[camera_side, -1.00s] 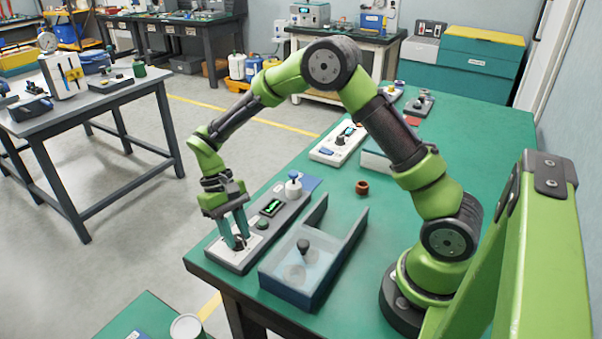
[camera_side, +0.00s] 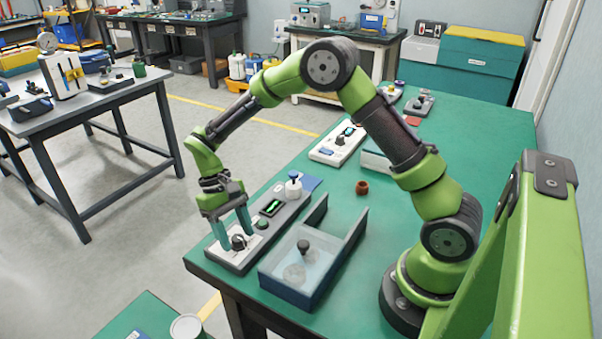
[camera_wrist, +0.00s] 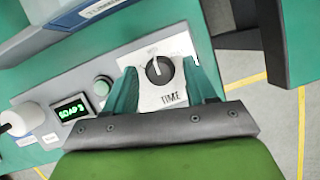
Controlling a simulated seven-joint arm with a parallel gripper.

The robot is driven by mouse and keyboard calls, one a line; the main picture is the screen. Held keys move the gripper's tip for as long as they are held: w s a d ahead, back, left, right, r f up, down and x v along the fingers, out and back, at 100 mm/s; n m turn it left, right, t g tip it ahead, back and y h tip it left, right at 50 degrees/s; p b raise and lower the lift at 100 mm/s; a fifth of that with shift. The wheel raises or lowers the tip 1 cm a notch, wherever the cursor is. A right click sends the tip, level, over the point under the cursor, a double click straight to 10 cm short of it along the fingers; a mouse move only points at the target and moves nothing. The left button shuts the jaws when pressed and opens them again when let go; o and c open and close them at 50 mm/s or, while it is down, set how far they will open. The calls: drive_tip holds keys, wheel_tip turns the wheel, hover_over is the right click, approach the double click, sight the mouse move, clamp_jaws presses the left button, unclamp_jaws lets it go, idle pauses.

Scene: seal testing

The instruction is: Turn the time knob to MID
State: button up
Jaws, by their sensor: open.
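The dark round time knob (camera_wrist: 160,70) sits on a white plate (camera_wrist: 150,98) marked TIME in the wrist view. Its white pointer line points up and slightly left in that view, towards a small label too blurred to read. In the side view the knob (camera_side: 238,242) is at the near end of the long grey panel (camera_side: 262,238). My gripper (camera_side: 239,240) is open, its two teal fingers on either side of the knob. In the wrist view my gripper (camera_wrist: 163,82) shows gaps between both fingers and the knob.

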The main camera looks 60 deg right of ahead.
drive_tip(key=v, duration=1.7)
drive_tip(key=shift+d, duration=0.1)
drive_tip(key=s+d+r+m+t, duration=0.1)
drive_tip(key=s+t, duration=0.4)
drive_tip(key=s, duration=0.6)
drive_tip(key=s+d+r+t, duration=0.1)
drive_tip(key=s+r+t, duration=0.3)
drive_tip(key=s, duration=0.7)
drive_tip(key=t, duration=0.2)
drive_tip(key=shift+s+d+m+t+y, duration=0.25)
drive_tip(key=shift+s+m+t+y, duration=0.05)
drive_tip(key=shift+m+y, duration=0.1)
drive_tip(key=shift+r, duration=0.1)
drive_tip(key=shift+c, duration=0.5)
